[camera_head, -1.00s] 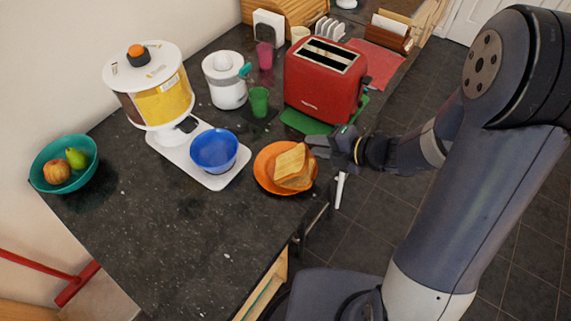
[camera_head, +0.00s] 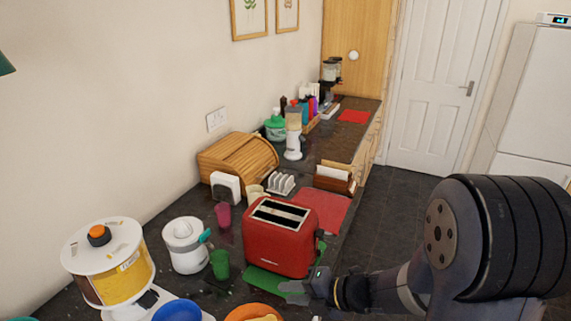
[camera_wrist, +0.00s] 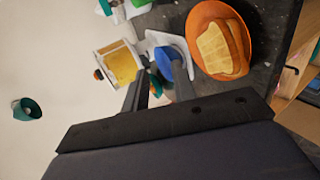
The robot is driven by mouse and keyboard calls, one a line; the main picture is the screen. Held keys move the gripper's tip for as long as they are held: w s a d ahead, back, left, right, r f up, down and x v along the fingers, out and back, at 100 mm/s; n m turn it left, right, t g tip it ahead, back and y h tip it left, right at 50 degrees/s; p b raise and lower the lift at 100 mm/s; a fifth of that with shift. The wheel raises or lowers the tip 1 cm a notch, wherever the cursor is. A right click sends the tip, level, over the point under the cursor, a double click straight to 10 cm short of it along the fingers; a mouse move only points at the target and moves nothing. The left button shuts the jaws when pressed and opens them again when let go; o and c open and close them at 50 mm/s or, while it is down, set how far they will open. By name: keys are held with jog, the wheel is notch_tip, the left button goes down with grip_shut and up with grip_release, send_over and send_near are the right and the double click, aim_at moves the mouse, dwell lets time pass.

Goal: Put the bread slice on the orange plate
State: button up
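The bread slice (camera_wrist: 215,48) lies on the orange plate (camera_wrist: 200,12) in the wrist view. A second crusted edge shows along its right side; I cannot tell whether it is another slice. In the head view, the plate (camera_head: 238,313) and bread (camera_head: 268,318) are cut off by the bottom edge. My gripper (camera_wrist: 158,84) has its two fingers apart with nothing between them. The bread is clear of the fingers, to their right in the wrist view. In the head view, my gripper (camera_head: 290,290) is beside the toaster's front base, above and right of the plate.
A red toaster (camera_head: 279,238) on a green mat (camera_head: 262,282) stands close to my gripper. A blue bowl (camera_head: 177,311), green cup (camera_head: 220,264), white juicer (camera_head: 185,245) and yellow-sided dispenser (camera_head: 110,266) stand to the left. The floor is clear on the right.

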aim_at(268, 317)
jog(key=f+b, duration=0.1)
jog(key=f, duration=0.1)
jog(key=a+f+b, duration=0.1)
jog(key=f+b, duration=0.1)
jog(key=f, duration=0.1)
jog(key=w+a+f+b, duration=0.1)
jog(key=f, duration=0.1)
jog(key=shift+a+f+b, duration=0.15)
jog(key=shift+b, duration=0.2)
jog(key=b+x, duration=0.2)
jog(key=x, duration=0.2)
jog(key=shift+s+f+b, duration=0.1)
jog(key=shift+f+b, duration=0.05)
jog(key=shift+b, duration=0.25)
jog(key=shift+w+a+f+b, duration=0.15)
jog(key=shift+w+a+b, duration=0.15)
jog(key=shift+a, duration=0.25)
jog(key=shift+s, duration=0.1)
